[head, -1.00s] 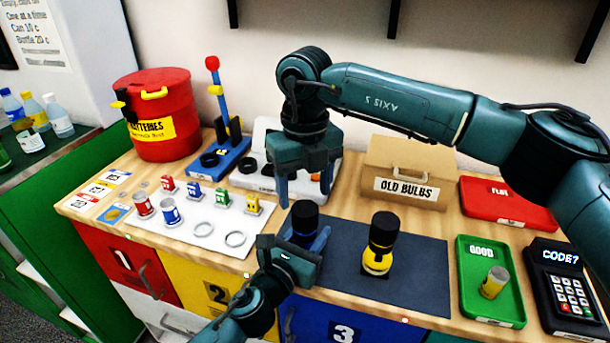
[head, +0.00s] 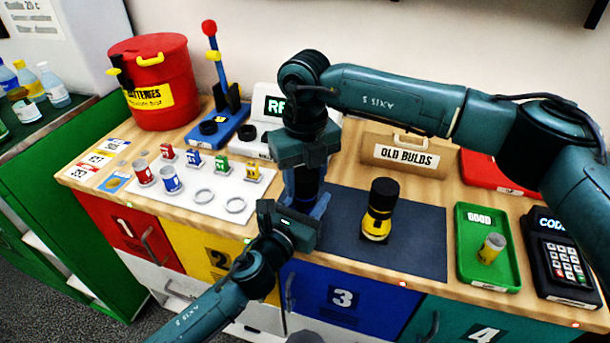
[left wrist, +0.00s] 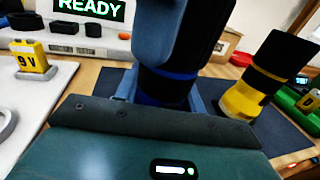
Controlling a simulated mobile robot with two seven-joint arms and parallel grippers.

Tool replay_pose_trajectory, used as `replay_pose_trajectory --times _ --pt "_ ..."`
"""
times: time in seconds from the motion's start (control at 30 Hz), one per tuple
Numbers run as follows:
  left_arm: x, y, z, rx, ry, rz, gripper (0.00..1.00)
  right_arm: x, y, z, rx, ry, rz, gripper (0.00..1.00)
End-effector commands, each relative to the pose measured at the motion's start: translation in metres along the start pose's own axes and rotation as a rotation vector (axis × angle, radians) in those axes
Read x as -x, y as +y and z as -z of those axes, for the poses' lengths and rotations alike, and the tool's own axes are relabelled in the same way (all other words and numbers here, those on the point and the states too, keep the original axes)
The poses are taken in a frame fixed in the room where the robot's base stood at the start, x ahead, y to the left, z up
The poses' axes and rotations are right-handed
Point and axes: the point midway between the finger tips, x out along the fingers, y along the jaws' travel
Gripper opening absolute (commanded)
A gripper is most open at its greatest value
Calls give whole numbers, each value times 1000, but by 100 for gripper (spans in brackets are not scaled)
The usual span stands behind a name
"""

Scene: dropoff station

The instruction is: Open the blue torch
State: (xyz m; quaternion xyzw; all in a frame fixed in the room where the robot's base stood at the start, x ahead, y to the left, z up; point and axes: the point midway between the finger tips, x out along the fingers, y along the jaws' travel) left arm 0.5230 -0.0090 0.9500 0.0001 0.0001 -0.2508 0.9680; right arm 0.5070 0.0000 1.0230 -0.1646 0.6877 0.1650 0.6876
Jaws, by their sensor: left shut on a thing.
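The blue torch (head: 306,188) stands upright at the left part of the dark mat (head: 343,244). In the left wrist view its dark body with a blue band (left wrist: 168,74) shows close up. My left gripper (head: 305,212) is shut on its lower body, one finger on each side. My right gripper (head: 305,180) points straight down over the torch, its fingers around the top end and hiding most of it. I cannot tell whether these fingers press on it. A yellow and black torch (head: 379,212) stands upright on the mat to the right.
A green GOOD tray (head: 466,268) holding a yellow cylinder and a keypad (head: 560,262) are at the right. The OLD BULBS box (head: 378,152) stands behind the mat. A white board (head: 215,172) with batteries and rings lies left. A red battery bin (head: 158,105) is at the back left.

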Motion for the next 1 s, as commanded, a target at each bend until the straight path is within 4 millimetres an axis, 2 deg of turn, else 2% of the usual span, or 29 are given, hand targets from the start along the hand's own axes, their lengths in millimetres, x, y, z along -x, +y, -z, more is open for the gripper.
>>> replay_pose_trajectory --times 0.03,0.3,0.43,0.57,0.8,0.9,1.0 --pt "0 0 0 0 1 0 0 0 0 0 0 0 1 36" --pt "0 0 0 0 1 0 0 0 0 0 -1 0 1 16" --pt "0 0 0 0 1 0 0 0 0 0 45 0 1 16" --pt "0 0 0 0 1 0 0 1 -1 0 240 -1 2 16" --pt "0 0 0 0 1 0 0 1 -1 0 695 0 3 16" --pt "0 0 0 0 1 0 0 1 -1 0 809 0 3 16" --pt "0 0 0 0 1 0 0 1 -1 0 829 0 2 16"
